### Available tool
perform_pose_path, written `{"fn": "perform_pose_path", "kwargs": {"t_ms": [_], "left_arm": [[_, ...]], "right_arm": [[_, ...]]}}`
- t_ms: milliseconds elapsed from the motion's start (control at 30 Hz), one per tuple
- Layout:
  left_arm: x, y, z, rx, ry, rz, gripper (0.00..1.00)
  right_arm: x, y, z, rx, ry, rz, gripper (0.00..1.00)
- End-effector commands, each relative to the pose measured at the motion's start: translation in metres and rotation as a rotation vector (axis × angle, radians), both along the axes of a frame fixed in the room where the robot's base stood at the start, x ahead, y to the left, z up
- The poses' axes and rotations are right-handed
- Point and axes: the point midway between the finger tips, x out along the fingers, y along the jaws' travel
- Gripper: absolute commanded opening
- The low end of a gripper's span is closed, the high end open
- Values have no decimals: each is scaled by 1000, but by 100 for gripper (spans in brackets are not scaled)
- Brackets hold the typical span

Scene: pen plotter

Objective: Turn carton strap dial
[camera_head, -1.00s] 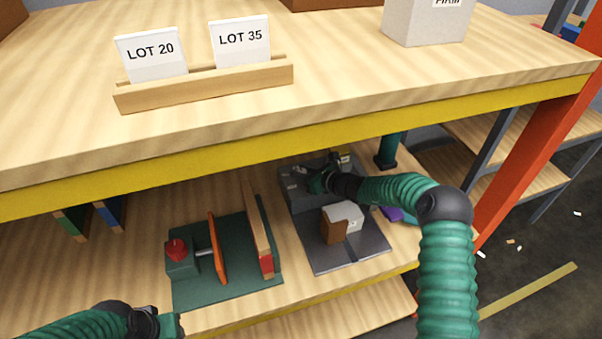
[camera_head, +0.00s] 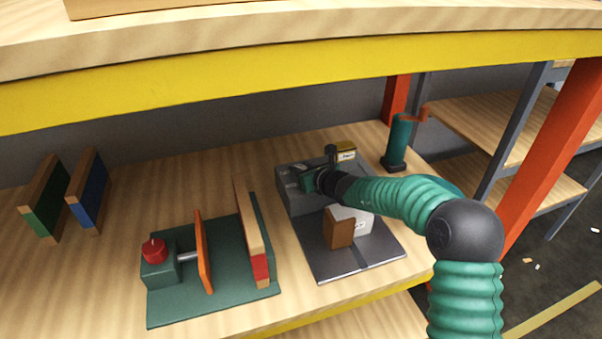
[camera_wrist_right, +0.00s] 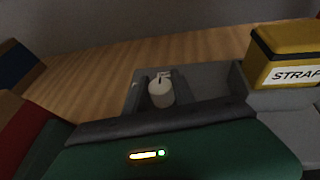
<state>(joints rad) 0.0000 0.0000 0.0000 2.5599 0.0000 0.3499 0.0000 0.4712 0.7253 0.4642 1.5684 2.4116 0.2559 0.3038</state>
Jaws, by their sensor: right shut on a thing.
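The grey strapping station (camera_head: 300,250) stands on the lower shelf. In the right wrist view, a pale round knob (camera_wrist_right: 161,92) with a small dark mark, apparently the dial, shows in a grey recess just beyond my green gripper body (camera_wrist_right: 180,150). A yellow box labelled STRAP (camera_wrist_right: 284,56) is to its right. My left gripper is out of view.
A green fixture (camera_head: 215,298) with a red knob (camera_head: 154,250) and an orange plate (camera_head: 203,255) stands left. Green and blue boards (camera_head: 88,192) are further left. A green post with a crank (camera_head: 397,143) stands behind right. The yellow-edged upper shelf (camera_head: 290,85) hangs above.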

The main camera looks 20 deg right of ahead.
Motion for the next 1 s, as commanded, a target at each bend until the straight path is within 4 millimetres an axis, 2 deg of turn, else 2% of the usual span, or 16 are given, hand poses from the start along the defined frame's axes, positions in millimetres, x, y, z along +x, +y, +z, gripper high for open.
{"fn": "perform_pose_path", "kwargs": {"t_ms": [67, 100, 233, 533, 667, 767, 1000], "left_arm": [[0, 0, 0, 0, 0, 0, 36], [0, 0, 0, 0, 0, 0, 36], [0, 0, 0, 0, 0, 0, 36], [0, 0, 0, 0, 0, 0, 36], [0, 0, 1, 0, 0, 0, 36], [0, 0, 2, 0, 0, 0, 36], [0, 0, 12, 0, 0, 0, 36]], "right_arm": [[0, -3, 0, -1, 1, -4, 0], [0, -3, 0, -1, 1, -4, 34], [0, -2, 0, 0, 1, -2, 51], [-1, -1, 0, 0, 1, 0, 52], [-11, -3, 6, -1, 1, -1, 52], [-32, -9, 14, -3, 1, -2, 52], [-96, -24, 43, -3, 1, -4, 52]]}}
